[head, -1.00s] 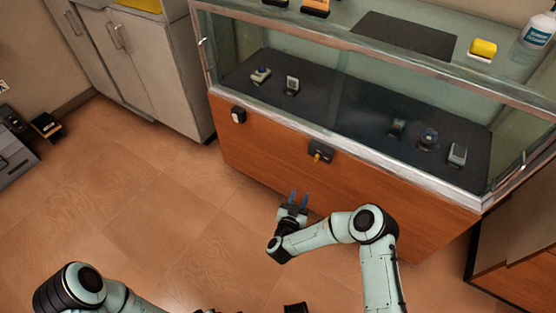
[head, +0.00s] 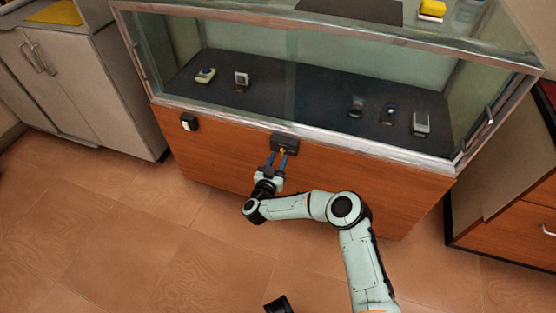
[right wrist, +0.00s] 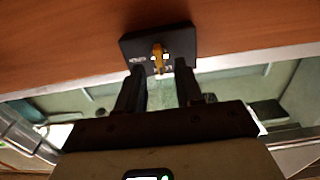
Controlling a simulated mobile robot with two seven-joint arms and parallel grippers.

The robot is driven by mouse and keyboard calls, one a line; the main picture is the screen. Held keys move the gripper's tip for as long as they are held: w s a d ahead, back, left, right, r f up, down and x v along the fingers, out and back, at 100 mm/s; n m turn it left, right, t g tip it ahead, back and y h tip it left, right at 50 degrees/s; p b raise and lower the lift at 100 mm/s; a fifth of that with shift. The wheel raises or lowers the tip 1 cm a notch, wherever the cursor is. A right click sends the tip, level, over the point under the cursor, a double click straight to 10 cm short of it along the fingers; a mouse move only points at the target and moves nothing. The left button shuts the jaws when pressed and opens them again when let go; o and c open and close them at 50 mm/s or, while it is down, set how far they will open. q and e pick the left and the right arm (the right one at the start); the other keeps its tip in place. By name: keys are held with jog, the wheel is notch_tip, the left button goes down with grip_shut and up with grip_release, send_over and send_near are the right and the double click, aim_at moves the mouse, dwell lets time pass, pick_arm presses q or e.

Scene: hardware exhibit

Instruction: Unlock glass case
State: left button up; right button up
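The glass case (head: 340,178) has a wooden lower front and a glass upper part with a metal frame. A dark lock plate (head: 284,140) sits on its wooden front, below the glass. A yellow key (head: 282,151) sticks out of it. The right wrist view shows the lock plate (right wrist: 178,43) and the key (right wrist: 157,58) too. My right gripper (head: 279,159) is at the lock with its fingers apart. In the right wrist view, the key lies between and just beyond the fingertips (right wrist: 160,72), and the gripper looks empty.
Several small items stand on the dark shelf (head: 310,87) inside the case. A small black-and-white box (head: 189,122) is on the case front, left of the lock. Grey cabinets (head: 90,90) stand at left, a wooden drawer unit (head: 510,215) at right. The floor (head: 130,235) in front is clear.

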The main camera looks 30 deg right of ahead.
pick_arm(q)
jog(key=shift+s+a+f+g, duration=0.1)
jog(key=shift+s+f+g, duration=0.25)
jog(key=shift+s, duration=0.2)
pick_arm(e)
jog(key=shift+w+d, duration=0.5)
jog(key=shift+d, duration=0.05)
grip_shut()
